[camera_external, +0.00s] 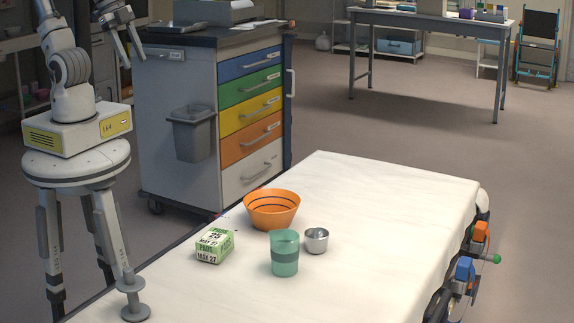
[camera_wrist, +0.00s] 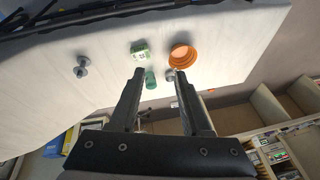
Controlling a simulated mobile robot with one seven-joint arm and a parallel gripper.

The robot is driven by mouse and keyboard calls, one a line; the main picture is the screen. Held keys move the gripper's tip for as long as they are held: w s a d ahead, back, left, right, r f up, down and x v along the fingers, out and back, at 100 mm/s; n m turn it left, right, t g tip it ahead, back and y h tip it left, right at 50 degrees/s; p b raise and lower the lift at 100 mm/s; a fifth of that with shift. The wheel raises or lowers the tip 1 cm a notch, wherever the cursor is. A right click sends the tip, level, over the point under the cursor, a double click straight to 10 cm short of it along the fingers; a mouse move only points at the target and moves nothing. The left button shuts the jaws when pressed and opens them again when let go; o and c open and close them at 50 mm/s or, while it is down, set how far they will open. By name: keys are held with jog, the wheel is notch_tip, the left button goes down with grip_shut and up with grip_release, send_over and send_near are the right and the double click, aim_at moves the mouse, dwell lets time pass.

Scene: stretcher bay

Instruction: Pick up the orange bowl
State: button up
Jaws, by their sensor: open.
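The orange bowl (camera_external: 272,210) stands upright on the white stretcher top, with dark bands around its side. It also shows in the wrist view (camera_wrist: 182,55), beyond the right fingertip. My gripper (camera_external: 121,47) is raised at the upper left in the external view, well away from the bowl. In the wrist view my gripper (camera_wrist: 157,72) has its two fingers spread apart with nothing held between them. The bowl's inside is partly visible from above.
Near the bowl are a green-and-white box (camera_external: 214,246), a green cup (camera_external: 285,255) and a small metal cup (camera_external: 316,240). A grey spool-shaped object (camera_external: 133,298) stands at the near left. The stretcher's right side (camera_external: 400,220) is clear. A drawer cart (camera_external: 180,110) stands behind.

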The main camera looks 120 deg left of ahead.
jog(key=w+a+f+m+g+y+b, duration=0.35)
jog(key=w+f+m, duration=0.2)
jog(key=f, duration=0.25)
jog(key=m+t+y+b, duration=0.7)
jog(key=m+b, duration=0.3)
jog(key=m, duration=1.1)
send_near(273, 214)
jog(key=shift+h, duration=0.25)
jog(key=v, duration=0.5)
jog(key=shift+s+a+r, duration=0.2)
jog(key=shift+s+a, duration=0.1)
jog(key=shift+s, duration=0.05)
jog(key=shift+w+a+f, duration=0.1)
jog(key=shift+w+f, duration=0.1)
jog(key=shift+f, duration=0.05)
jog(key=b+x, duration=0.4)
jog(key=x, duration=1.2)
jog(key=shift+w+a+f, duration=0.1)
jog(key=shift+w+a, duration=0.15)
jog(key=shift+a, duration=0.1)
